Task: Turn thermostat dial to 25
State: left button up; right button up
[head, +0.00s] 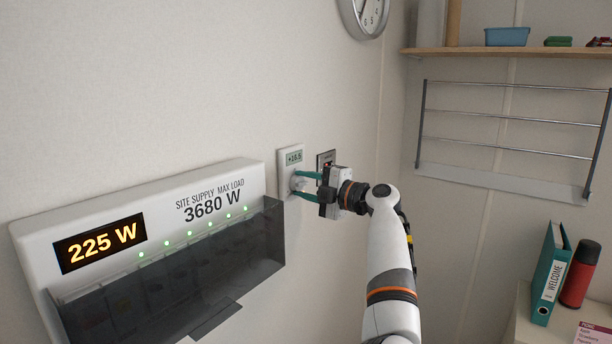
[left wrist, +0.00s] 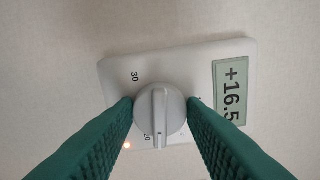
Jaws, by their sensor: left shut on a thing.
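The white thermostat (head: 291,160) is fixed to the wall, and its small display reads about +16.5. In the left wrist view the thermostat (left wrist: 180,62) shows turned sideways, with the display (left wrist: 232,93) at its right. The round white dial (left wrist: 159,112) has a raised bar across its middle. A 30 mark is visible, and a mark that looks like 20 is partly covered by the dial. My left gripper (head: 305,186) reaches the dial from the right, its green fingers shut on the dial's two sides. It also shows in the left wrist view (left wrist: 161,112). My right gripper is out of view.
A supply panel (head: 150,205) reading 225 W, with a dark clear cover (head: 180,280), juts out left of the thermostat. A rail rack (head: 510,135) and a shelf (head: 490,51) are at the right.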

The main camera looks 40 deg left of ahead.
pick_arm(q)
jog(key=m+p, duration=0.2)
jog(key=p, duration=0.1)
jog(key=m+p, duration=0.2)
jog(key=m, duration=0.1)
jog(key=m+p, duration=0.3)
jog(key=shift+r+p, duration=0.3)
jog(key=shift+m+p, duration=0.7)
jog(key=shift+m, duration=0.4)
jog(key=m, duration=0.2)
jog(key=shift+f+m+p, duration=0.2)
jog(key=shift+m+p, duration=0.1)
jog(key=shift+p, duration=0.1)
jog(key=shift+f+m, duration=0.1)
jog(key=shift+m, duration=1.7)
jog(key=o, duration=1)
